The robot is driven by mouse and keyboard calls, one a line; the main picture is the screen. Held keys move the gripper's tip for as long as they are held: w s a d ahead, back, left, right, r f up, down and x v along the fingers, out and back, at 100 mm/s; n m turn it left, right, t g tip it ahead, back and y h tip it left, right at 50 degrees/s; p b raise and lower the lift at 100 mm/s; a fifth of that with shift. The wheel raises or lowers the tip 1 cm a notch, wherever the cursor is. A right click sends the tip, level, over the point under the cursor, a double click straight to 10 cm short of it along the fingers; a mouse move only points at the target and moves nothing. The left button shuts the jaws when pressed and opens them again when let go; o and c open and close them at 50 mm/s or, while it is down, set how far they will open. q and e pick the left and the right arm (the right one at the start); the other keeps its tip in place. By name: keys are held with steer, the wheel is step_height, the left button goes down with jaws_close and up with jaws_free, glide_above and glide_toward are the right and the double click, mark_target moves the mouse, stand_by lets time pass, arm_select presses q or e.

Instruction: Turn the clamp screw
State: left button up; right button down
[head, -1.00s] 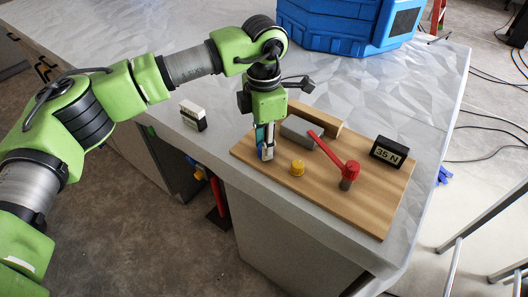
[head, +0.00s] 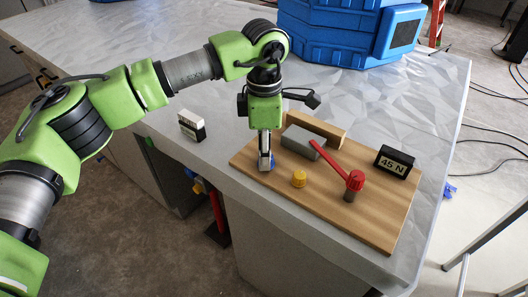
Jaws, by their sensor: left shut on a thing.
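My left gripper (head: 265,160) points down at the left end of a wooden board (head: 362,222). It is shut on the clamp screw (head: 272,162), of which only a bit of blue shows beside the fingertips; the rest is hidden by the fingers. A grey block (head: 302,142) lies on the board to the right of the gripper, against a wooden bar (head: 318,126). A black display (head: 393,162) on the board reads 45 N. My right gripper is not in view.
A red lever (head: 330,157) runs to a red knob (head: 355,180) on the board. A black-and-white box (head: 192,126) sits to the left, and a large blue case (head: 350,35) behind.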

arm_select(q)
steer(key=shift+r, duration=0.1)
steer(key=o, duration=1.1)
steer(key=shift+d, duration=0.1)
step_height(320, 180, up, 12)
